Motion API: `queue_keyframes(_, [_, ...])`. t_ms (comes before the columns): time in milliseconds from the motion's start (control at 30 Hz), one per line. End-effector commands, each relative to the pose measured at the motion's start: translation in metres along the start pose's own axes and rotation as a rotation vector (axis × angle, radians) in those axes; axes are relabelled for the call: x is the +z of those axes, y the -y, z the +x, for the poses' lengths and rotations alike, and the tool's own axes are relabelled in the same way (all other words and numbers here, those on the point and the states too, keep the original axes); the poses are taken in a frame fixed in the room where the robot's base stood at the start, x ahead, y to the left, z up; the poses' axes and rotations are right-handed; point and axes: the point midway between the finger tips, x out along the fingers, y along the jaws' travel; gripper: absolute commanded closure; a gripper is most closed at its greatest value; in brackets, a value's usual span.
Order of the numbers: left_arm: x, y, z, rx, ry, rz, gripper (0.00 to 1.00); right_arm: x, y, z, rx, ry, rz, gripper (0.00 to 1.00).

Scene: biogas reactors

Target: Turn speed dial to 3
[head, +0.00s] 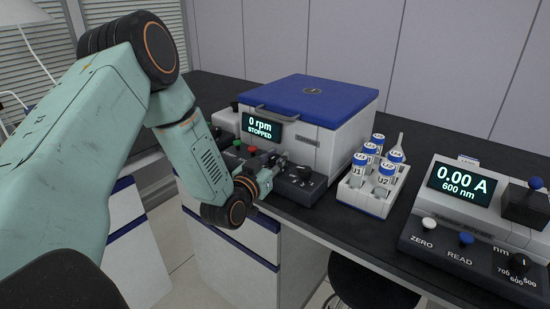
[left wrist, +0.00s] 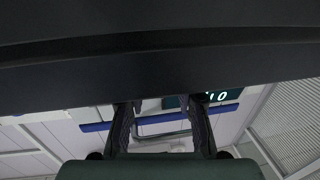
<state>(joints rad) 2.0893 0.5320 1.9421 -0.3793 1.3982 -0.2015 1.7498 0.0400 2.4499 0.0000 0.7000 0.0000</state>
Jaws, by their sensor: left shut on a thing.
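The centrifuge (head: 313,135) is a white machine with a blue lid, and its screen (head: 262,128) reads "0 rpm STOPPED". A dark dial (head: 304,172) with pale marks sits at the right of its sloping front panel; its setting is too small to read. My left gripper (head: 283,165) is at this panel, shut on the speed dial; the fingers hide much of the grip. In the left wrist view, the two dark fingers (left wrist: 161,128) stand apart, and what they hold is not clear. My right gripper is not in view.
Green and red buttons (head: 250,150) lie left of my gripper on the panel. A white rack (head: 362,196) of capped tubes stands right of the centrifuge. A spectrophotometer (head: 480,215) is farther right. A dark stool (head: 370,285) is below the bench edge.

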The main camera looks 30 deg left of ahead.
Motion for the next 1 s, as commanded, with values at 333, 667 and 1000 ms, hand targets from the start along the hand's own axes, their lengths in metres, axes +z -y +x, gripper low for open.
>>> queue_keyframes(333, [0.001,-0.001,-0.001,0.002,0.004,0.0,0.58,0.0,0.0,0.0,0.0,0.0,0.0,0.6])
queue_keyframes(667, [0.001,0.0,0.0,0.001,0.002,0.0,0.47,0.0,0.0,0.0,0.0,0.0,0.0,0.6])
queue_keyframes(1000, [0.001,0.001,-0.03,-0.003,0.005,-0.006,0.47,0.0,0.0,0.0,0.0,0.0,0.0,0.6])
